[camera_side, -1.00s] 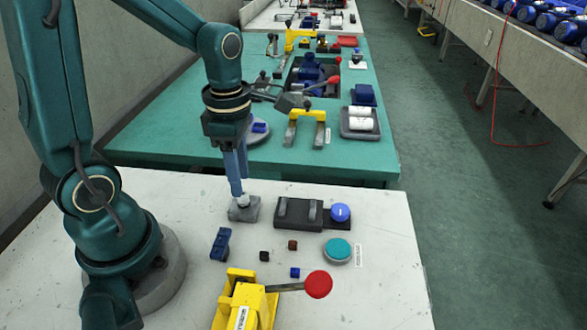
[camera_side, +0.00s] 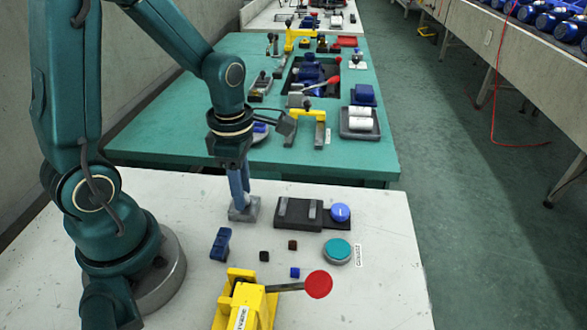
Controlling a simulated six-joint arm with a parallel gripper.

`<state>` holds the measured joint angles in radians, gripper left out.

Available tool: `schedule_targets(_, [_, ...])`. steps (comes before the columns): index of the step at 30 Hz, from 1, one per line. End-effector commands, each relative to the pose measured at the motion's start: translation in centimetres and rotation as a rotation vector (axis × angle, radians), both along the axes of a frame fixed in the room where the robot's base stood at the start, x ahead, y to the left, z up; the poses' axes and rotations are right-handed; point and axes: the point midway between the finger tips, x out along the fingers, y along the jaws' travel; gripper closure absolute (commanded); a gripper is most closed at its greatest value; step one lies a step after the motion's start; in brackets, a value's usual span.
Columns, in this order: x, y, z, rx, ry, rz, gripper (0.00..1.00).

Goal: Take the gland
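My gripper (camera_side: 239,196) points straight down on the white table, with its fingers at a small grey block (camera_side: 244,212). In the side view the fingers cover the top of this block, where a small pale piece sits. I take that pale piece for the gland, but it is now hidden by the fingers. From this angle I cannot tell whether the fingers are apart or closed on it.
Right of the block lie a dark fixture (camera_side: 297,213) with a blue knob (camera_side: 340,212) and a teal round button (camera_side: 338,250). In front are a dark blue part (camera_side: 221,244), small cubes (camera_side: 264,256) and a yellow lever device (camera_side: 245,303) with a red knob.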

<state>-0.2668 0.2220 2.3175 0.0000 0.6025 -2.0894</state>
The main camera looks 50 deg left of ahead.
Motion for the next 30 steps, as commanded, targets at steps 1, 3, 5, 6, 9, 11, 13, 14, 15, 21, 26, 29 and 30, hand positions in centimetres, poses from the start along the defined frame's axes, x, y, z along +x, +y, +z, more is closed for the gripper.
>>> schedule_targets(1, [0.01,0.01,0.01,0.0,0.0,0.0,0.88])
schedule_targets(3, [0.01,0.01,0.01,0.0,0.0,0.0,1.0])
schedule_targets(5, [0.01,0.0,0.01,0.0,0.0,0.0,1.0])
schedule_targets(6, [0.01,0.0,0.01,0.0,0.0,0.0,1.0])
schedule_targets(9, [0.01,0.0,0.01,0.0,0.0,0.0,1.0])
schedule_targets(11, [0.01,0.0,0.01,0.0,0.0,0.0,1.0])
schedule_targets(13, [0.01,0.0,0.03,0.001,-0.001,0.0,1.0])
schedule_targets(14, [0.01,0.0,0.05,0.001,-0.001,0.0,1.0])
schedule_targets(15, [0.02,0.01,0.09,0.001,-0.001,0.0,1.0])
schedule_targets(21, [0.06,0.02,0.43,0.001,-0.002,0.0,1.0])
schedule_targets(26, [0.06,0.01,0.74,0.001,-0.002,0.0,1.0])
schedule_targets(29, [0.06,0.02,0.92,0.001,-0.002,0.0,1.0])
schedule_targets(30, [0.06,0.02,1.0,0.001,-0.002,0.0,1.0])
